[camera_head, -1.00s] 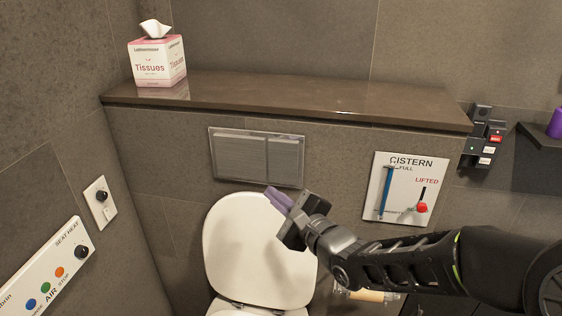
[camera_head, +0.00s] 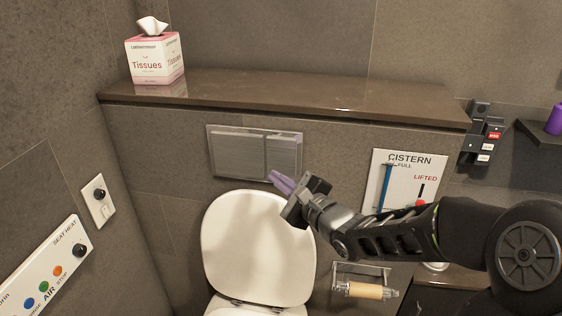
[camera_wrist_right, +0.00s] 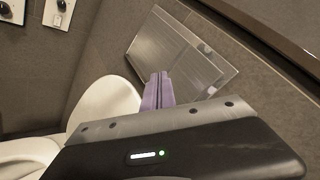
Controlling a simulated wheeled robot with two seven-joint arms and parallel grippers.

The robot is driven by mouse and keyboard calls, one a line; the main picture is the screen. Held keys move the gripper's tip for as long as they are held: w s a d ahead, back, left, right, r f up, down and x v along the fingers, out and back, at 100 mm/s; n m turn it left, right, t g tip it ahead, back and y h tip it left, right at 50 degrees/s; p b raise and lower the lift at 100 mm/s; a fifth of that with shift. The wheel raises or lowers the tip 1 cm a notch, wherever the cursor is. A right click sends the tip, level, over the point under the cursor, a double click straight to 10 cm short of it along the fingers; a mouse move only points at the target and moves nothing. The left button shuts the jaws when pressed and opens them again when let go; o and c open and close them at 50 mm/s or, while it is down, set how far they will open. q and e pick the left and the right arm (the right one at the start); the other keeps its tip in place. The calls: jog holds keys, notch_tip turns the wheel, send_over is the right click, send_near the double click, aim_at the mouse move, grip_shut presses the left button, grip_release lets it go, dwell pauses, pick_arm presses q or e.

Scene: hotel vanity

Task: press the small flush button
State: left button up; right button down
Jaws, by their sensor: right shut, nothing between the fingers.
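The metal flush plate (camera_head: 211,153) is set in the tiled wall above the raised toilet lid. It has a wide button (camera_head: 238,152) on the left and the small flush button (camera_head: 284,152) on the right. My right gripper (camera_head: 276,178) is shut and empty, its purple fingertips pointing up and left at the small button's lower edge. In the right wrist view the purple fingers (camera_wrist_right: 158,92) overlap the plate's lower edge (camera_wrist_right: 183,55). I cannot tell whether they touch it. My left gripper is not in view.
The toilet lid (camera_head: 255,250) stands below the plate. A brown ledge (camera_head: 300,97) with a tissue box (camera_head: 155,60) runs above. A cistern board (camera_head: 408,168) is at right, partly behind my arm.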

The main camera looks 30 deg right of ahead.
aim_at(275, 161)
jog(key=shift+w+d+p, duration=0.3)
jog(key=shift+w+d, duration=0.75)
jog(key=shift+w, duration=0.3)
dwell(1.1)
jog(key=shift+w+d, duration=0.25)
jog(key=shift+w, duration=0.1)
jog(key=shift+w+d+p, duration=0.35)
jog(key=shift+w+p, duration=0.05)
dwell(1.0)
jog(key=shift+s+a, duration=0.6)
jog(key=shift+s, duration=0.1)
jog(key=s+a, duration=0.1)
jog(key=s, duration=0.1)
jog(key=s+a, duration=0.2)
dwell(0.6)
